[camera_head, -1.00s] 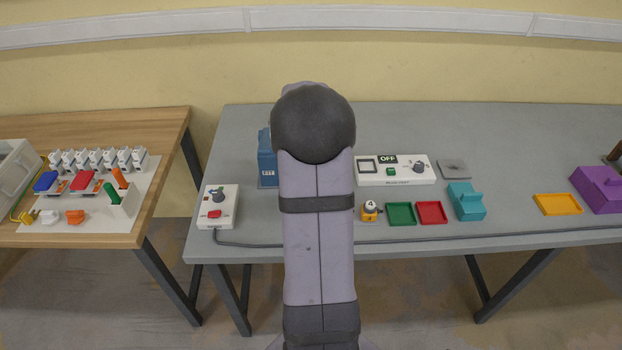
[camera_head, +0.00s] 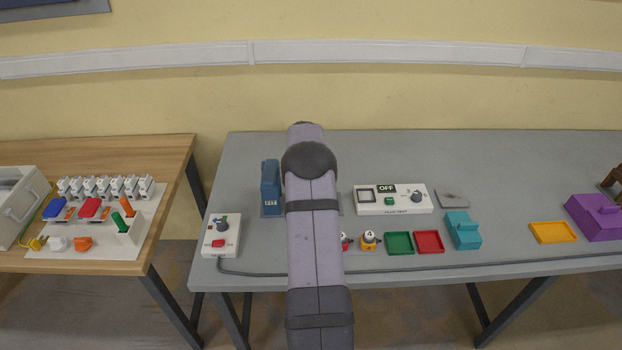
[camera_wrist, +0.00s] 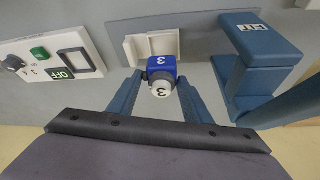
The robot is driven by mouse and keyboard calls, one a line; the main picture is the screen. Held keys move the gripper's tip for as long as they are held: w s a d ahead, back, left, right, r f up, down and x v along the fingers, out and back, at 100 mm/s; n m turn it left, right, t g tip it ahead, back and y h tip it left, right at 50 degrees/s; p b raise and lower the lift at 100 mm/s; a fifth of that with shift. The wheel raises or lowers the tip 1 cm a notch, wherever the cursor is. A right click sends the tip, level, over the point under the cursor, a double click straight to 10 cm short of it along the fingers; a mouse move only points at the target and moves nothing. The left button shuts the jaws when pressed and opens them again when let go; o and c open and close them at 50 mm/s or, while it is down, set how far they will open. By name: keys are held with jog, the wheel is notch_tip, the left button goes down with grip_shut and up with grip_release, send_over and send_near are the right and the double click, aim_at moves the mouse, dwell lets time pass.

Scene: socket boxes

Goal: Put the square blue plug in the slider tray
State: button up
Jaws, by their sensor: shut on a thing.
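The square blue plug (camera_wrist: 162,68), marked 3 with a pale round end, is between the fingertips of my gripper (camera_wrist: 161,78) in the wrist view. My gripper is shut on it. A white tray-like piece with raised walls (camera_wrist: 133,48), which looks like the slider tray, lies on a grey plate just beyond the plug. The plug overlaps its near edge in the picture; I cannot tell if they touch. In the head view my arm hides the gripper, the plug and this white piece.
A blue fixture marked FIT (camera_wrist: 262,45) stands close to the right finger; it also shows in the head view (camera_head: 270,186). A white panel reading OFF (camera_head: 394,208) lies right of my arm. Yellow (camera_head: 369,242) and red (camera_head: 344,241) plugs sit near green (camera_head: 399,251) and red trays (camera_head: 429,250).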

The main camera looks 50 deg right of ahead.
jog(key=shift+f, duration=0.1)
jog(key=shift+f+b, duration=1.1)
jog(key=shift+f, duration=1.1)
jog(key=shift+f+b, duration=0.55)
jog(key=shift+f, duration=0.05)
jog(key=shift+b, duration=0.35)
jog(key=o, duration=1.6)
jog(key=shift+f, duration=0.15)
jog(key=shift+s, duration=0.1)
jog(key=shift+s, duration=0.1)
jog(key=shift+c, duration=0.4)
